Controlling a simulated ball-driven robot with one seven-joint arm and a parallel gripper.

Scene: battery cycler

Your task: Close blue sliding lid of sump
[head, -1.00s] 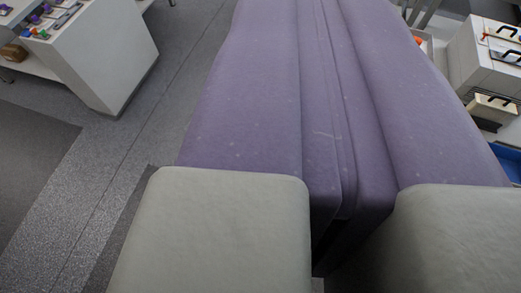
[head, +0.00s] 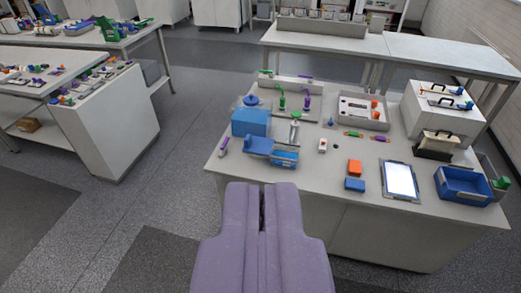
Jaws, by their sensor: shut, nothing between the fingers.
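My gripper (head: 262,188) is purple and shut, with a thin dark seam between its fingers. It points forward at the bottom middle of the head view, in front of the near left edge of the workbench. Beyond its tips, at the bench's left end, stands a blue box (head: 250,123). Just in front of it are a blue slanted piece (head: 258,145) and a small blue block with a pale band (head: 285,158). Which of these is the sump or its sliding lid is too small to tell. No contact with any of them shows.
The workbench (head: 325,205) also holds a grey tray (head: 362,111), an orange block (head: 354,167), a tablet (head: 400,181), a blue bin (head: 463,185) and white units (head: 437,107). Another white cabinet (head: 104,125) stands left. The floor (head: 178,165) between is clear.

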